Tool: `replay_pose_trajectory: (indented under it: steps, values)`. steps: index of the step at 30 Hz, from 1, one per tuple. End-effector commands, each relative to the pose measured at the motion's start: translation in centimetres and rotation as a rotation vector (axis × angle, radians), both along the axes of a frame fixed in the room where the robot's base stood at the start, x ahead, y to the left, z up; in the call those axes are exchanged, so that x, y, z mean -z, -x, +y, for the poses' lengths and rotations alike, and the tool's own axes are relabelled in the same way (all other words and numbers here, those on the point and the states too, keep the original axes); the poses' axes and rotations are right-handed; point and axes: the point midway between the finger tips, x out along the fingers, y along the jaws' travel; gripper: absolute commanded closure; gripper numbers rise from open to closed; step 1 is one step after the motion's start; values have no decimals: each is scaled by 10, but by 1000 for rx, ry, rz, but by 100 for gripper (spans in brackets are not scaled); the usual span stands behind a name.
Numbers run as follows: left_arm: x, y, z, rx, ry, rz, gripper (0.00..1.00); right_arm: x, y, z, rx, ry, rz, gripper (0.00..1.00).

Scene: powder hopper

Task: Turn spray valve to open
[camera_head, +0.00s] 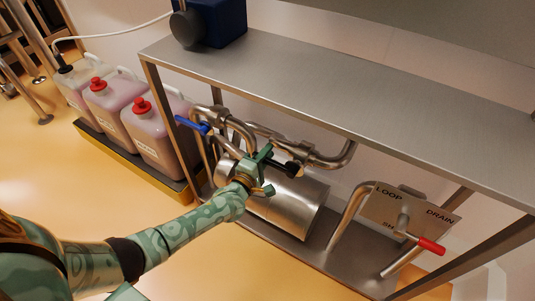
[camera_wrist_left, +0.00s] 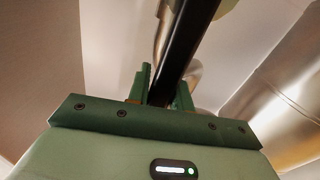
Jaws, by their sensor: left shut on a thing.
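A black lever handle (camera_head: 288,168) sits on the steel pipework under the metal shelf. No label shows on it, so I cannot tell for certain that it is the spray valve. My left gripper (camera_head: 268,172) reaches in from the left and is shut on this handle. In the left wrist view the black bar (camera_wrist_left: 185,45) runs up and away from between the green fingers (camera_wrist_left: 164,90). The fingers hide part of the bar. My right gripper is in neither view.
A blue lever (camera_head: 192,125) is on the pipes to the left. A red-handled lever (camera_head: 431,245) is by a plate (camera_head: 405,208) marked LOOP and DRAIN. A steel cylinder (camera_head: 290,205) lies below. Several jugs (camera_head: 155,135) stand left. The shelf (camera_head: 330,95) overhangs.

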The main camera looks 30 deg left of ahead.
Motion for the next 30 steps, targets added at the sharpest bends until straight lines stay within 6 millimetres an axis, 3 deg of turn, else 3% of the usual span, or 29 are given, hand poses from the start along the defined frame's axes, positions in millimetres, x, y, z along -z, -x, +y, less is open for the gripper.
replay_pose_trajectory:
  steps: [1,3,20,21,22,30]
  values:
    - [12,4,0,1,12,22,100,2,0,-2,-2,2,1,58]
    - [15,5,0,1,24,26,100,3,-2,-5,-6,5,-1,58]
    - [19,6,-3,5,41,34,100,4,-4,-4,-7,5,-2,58]
    - [19,6,-3,5,42,34,69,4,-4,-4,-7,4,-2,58]
    - [19,6,-3,5,41,34,61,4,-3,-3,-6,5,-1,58]
    - [16,5,-1,3,38,27,58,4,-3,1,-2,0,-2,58]
